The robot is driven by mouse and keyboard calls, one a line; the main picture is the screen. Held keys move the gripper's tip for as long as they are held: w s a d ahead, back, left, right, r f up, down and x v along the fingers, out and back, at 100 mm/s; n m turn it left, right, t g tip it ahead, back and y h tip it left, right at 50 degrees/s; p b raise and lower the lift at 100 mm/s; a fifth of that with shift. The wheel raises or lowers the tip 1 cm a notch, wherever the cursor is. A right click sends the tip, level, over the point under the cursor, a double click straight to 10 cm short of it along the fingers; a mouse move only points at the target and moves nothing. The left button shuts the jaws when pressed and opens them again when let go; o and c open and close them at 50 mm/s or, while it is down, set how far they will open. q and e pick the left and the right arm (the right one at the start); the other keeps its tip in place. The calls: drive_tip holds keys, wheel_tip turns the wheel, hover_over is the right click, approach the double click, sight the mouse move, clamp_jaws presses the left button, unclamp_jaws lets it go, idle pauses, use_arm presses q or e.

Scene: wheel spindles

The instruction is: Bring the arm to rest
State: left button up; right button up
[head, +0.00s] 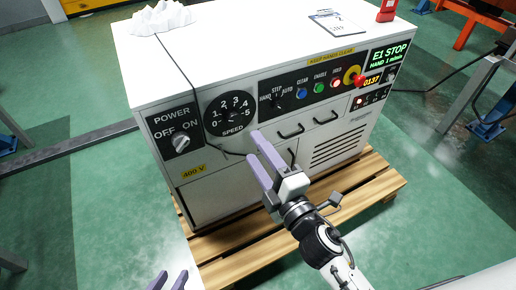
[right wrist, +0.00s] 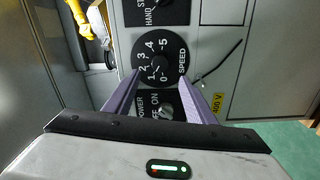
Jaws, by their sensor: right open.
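My right gripper (head: 254,151) is open and empty in front of the white machine cabinet (head: 215,185). Its purple fingers point at the panel, just right of and below the black speed dial (head: 231,112). In the right wrist view the two fingers (right wrist: 160,97) stand apart, with the speed dial (right wrist: 160,58) and the power knob (right wrist: 167,111) between and beyond them. No contact with the panel is clear. The power knob (head: 180,142) also shows on the left of the panel in the head view. My left gripper (head: 168,281) shows only its separated fingertips at the bottom edge.
The panel has a mode switch (head: 277,103), several buttons, a red emergency stop (head: 359,80) and a display (head: 390,54) reading "E1 STOP". The cabinet stands on a wooden pallet (head: 235,243). Green floor (head: 110,220) lies open at the left. A metal post (head: 480,90) stands right.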

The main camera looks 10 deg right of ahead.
idle(0.3)
drive_tip(key=shift+f, duration=0.1)
drive_tip(key=s+d+f+m+g+h, duration=0.15)
drive_tip(key=s+f+m+g, duration=0.25)
drive_tip(key=s+f+m, duration=0.4)
drive_tip(key=s+d+f+m+g, duration=0.3)
drive_tip(key=s+f+m, duration=0.4)
drive_tip(key=s+m, duration=0.25)
use_arm(q)
wheel_tip(320, 180, up, 9)
drive_tip(key=a+p, duration=0.1)
drive_tip(key=p, duration=1.5)
drive_tip(key=shift+s+a+m+g+y, duration=0.2)
drive_tip(key=shift+m+g+y, duration=0.1)
drive_tip(key=shift+g+y, duration=0.1)
use_arm(e)
wheel_tip(320, 180, up, 9)
drive_tip(key=s+d+g, duration=0.1)
drive_tip(key=shift+s+n+g, duration=0.35)
drive_tip(key=shift+g, duration=0.05)
